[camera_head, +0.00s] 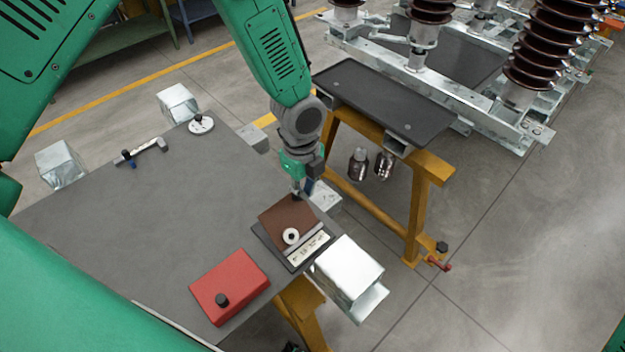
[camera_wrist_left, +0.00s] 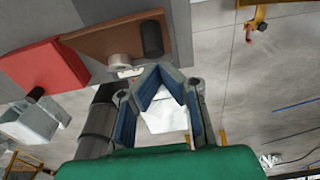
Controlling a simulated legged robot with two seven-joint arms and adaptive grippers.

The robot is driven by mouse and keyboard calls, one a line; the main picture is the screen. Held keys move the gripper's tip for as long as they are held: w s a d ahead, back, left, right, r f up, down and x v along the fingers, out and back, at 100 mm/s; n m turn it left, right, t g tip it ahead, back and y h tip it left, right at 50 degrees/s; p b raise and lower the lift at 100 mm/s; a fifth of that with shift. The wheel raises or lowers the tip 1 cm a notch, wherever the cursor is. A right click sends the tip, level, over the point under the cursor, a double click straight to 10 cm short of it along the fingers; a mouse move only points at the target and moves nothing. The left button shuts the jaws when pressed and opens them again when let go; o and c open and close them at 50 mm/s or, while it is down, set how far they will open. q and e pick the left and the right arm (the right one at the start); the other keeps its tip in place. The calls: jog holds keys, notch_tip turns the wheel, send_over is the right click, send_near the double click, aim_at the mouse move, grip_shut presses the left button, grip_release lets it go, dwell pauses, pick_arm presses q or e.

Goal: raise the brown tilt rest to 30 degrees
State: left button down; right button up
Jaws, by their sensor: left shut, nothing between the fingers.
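The brown tilt rest (camera_head: 281,213) sits on a dark base near the right edge of the grey table. A pale round knob (camera_head: 291,236) and a white scale plate (camera_head: 309,249) are at its front; its exact angle cannot be read. My left gripper (camera_head: 297,192) is shut and empty, at the far edge of the brown plate; whether it touches cannot be told. In the left wrist view, the closed fingers (camera_wrist_left: 160,74) show just below the brown rest (camera_wrist_left: 108,41), which carries a dark cylinder (camera_wrist_left: 152,39). My right gripper is not in view.
A red box with a black knob (camera_head: 230,287) lies left of the rest. A metal block (camera_head: 346,271) projects at the table's right edge. A yellow-legged stand (camera_head: 385,105) is beyond. The middle of the grey table (camera_head: 130,235) is clear.

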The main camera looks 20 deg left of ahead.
pick_arm(q)
jog(key=shift+w+a+f, duration=0.1)
jog(key=shift+a+f, duration=0.2)
jog(key=shift+a, duration=0.25)
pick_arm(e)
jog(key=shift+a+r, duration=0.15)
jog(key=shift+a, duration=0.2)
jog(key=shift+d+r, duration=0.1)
